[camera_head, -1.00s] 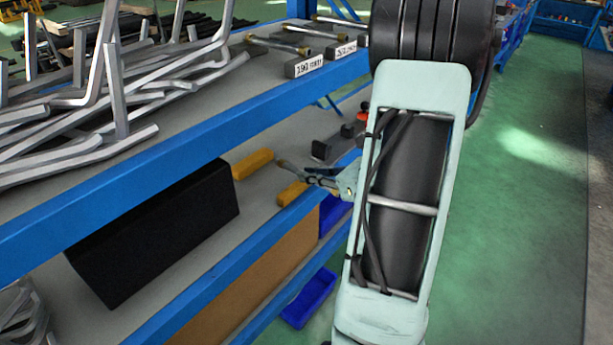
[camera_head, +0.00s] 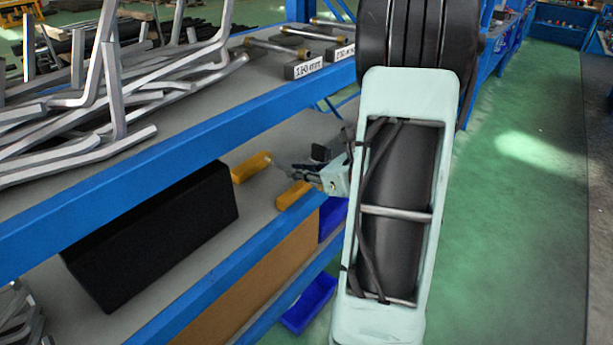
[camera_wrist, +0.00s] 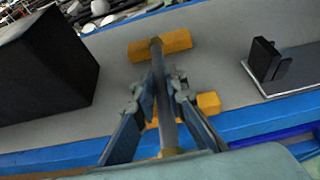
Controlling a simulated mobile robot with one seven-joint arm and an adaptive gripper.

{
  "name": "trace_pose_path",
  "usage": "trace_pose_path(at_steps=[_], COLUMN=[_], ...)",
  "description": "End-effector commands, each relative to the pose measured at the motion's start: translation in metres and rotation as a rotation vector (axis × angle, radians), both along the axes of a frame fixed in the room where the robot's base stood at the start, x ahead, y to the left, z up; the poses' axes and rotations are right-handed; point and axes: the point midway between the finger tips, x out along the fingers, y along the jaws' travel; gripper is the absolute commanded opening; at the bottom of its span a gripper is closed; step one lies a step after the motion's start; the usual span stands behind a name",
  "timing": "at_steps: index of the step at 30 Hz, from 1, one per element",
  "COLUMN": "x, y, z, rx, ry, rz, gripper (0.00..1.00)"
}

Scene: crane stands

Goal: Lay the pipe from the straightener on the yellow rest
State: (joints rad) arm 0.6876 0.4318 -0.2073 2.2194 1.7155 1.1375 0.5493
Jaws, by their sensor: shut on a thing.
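The yellow rest shows as two yellow blocks on the lower grey shelf, a far one (camera_head: 251,166) and a near one (camera_head: 293,194). In the wrist view the far block (camera_wrist: 178,41) and the near block (camera_wrist: 209,103) lie under the line of the pipe. My gripper (camera_wrist: 166,88) is shut on the grey pipe (camera_wrist: 162,70), which runs lengthwise between its fingers. The pipe's far end overlaps the far block; I cannot tell whether it touches. The black straightener (camera_wrist: 264,60) on its plate stands to the right, and my arm hides most of it in the head view.
A large black box (camera_wrist: 45,65) stands left of the rest. The blue shelf edge (camera_head: 190,130) of the upper level runs above it, with bent metal bars (camera_head: 85,150) on top. Blue bins (camera_head: 310,303) sit below.

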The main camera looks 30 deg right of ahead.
Motion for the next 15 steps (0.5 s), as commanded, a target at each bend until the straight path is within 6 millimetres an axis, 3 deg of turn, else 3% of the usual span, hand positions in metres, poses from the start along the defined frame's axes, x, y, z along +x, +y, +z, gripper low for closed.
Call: trace_pose_path(at_steps=[15], x=[0.05], y=[0.019], z=[0.0], rx=[0.0], ry=[-0.002], rz=[0.004], gripper=[0.0])
